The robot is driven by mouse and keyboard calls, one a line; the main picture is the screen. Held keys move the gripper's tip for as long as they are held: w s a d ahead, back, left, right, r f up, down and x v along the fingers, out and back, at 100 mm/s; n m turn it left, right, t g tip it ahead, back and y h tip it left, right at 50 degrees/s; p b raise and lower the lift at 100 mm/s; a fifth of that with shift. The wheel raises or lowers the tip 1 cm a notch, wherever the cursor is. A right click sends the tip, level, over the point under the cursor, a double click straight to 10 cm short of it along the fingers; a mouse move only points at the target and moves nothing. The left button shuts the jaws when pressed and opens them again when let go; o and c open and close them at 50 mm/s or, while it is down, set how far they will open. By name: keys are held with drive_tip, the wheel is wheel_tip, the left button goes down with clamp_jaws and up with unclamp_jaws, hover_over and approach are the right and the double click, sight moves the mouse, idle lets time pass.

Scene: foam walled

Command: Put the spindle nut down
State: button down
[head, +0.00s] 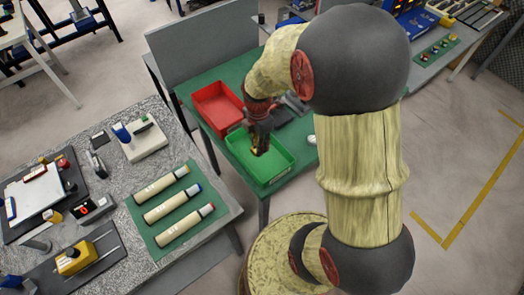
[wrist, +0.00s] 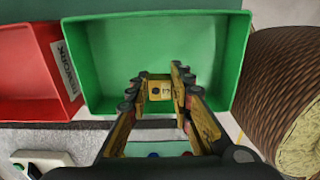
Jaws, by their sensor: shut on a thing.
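The spindle nut (wrist: 159,91) is a small pale yellow block with a dark round spot, seen between my fingertips in the wrist view. My gripper (wrist: 161,82) is shut on it. In the head view my gripper (head: 260,148) points down at the green bin (head: 276,179), over its left part. In the wrist view the open green bin (wrist: 100,98) lies behind the fingers, and its visible floor is bare. The gap between the nut and the bin floor is hard to judge. The nut is too small to make out in the head view.
A red bin (head: 213,111) stands left of the green bin on the green-topped table (head: 196,85). A grey panel (head: 205,40) rises behind. At left, a speckled bench (head: 125,190) carries several tools and three cylinders on a green mat (head: 139,219).

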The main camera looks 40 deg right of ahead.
drive_tip(key=shift+w+d+f, duration=0.15)
drive_tip(key=shift+d+f, duration=0.5)
drive_tip(key=shift+f, duration=0.15)
drive_tip(key=shift+d+f+b, duration=0.15)
drive_tip(key=shift+f+b, duration=0.15)
drive_tip(key=shift+f, duration=0.6)
drive_tip(key=shift+d+f+b, duration=0.1)
drive_tip(key=shift+f+b, duration=0.15)
drive_tip(key=shift+f, duration=0.6)
drive_tip(key=shift+f, duration=0.15)
drive_tip(key=c, duration=1.6)
unclamp_jaws()
